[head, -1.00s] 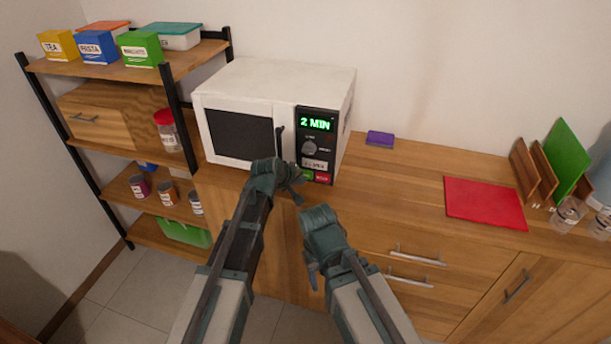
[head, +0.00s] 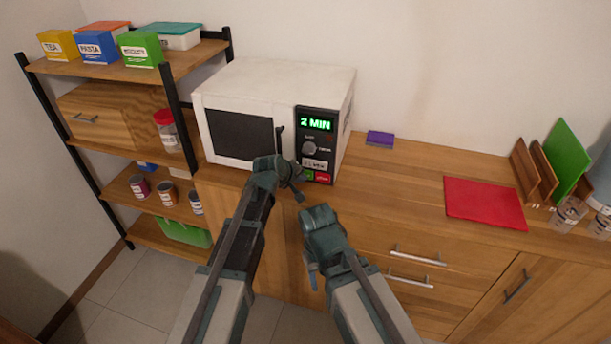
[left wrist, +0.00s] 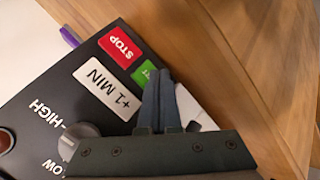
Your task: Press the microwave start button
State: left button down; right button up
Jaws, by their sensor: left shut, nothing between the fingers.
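The white microwave (head: 275,80) stands on the wooden counter, door shut, its display (head: 317,124) reading "2 MIN" in green. Its control panel has a knob (head: 309,148), a white "+1 MIN" button (left wrist: 104,86), a red "STOP" button (left wrist: 120,46) and a green button (left wrist: 143,73), partly hidden by my fingers in the left wrist view. My left gripper (head: 297,193) is shut and empty in front of the panel's lower part. In the left wrist view its fingertips (left wrist: 160,75) overlap the green button's edge; contact cannot be told. My right gripper (head: 310,275) is lower, in front of the drawers; its fingers are unclear.
A shelf rack (head: 178,120) with boxes and jars stands left of the microwave. A purple sponge (head: 380,139), red board (head: 484,203) and glass jars (head: 568,212) are on the counter to the right. The counter between sponge and red board is clear.

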pick_arm(q)
jog(key=shift+w, duration=0.15)
dwell(0.5)
jog(key=shift+s+a, duration=0.2)
jog(key=shift+s, duration=0.6)
jog(key=s, duration=0.1)
jog(key=s+a, duration=0.1)
jog(key=s, duration=0.2)
jog(key=shift+s+a, duration=0.3)
jog(key=shift+s, duration=0.05)
dwell(0.5)
jog(key=s+a+m+g+y+p, duration=0.2)
jog(key=s+m+g+y+p, duration=0.1)
jog(key=s, duration=0.9)
jog(key=s+a+m+g+y+p, duration=0.2)
jog(key=s+m+g, duration=0.3)
jog(key=s, duration=0.8)
jog(key=shift+a+r+m+y+p, duration=0.15)
jog(key=shift+a+m+y+p, duration=0.3)
jog(key=shift+m+p, duration=0.55)
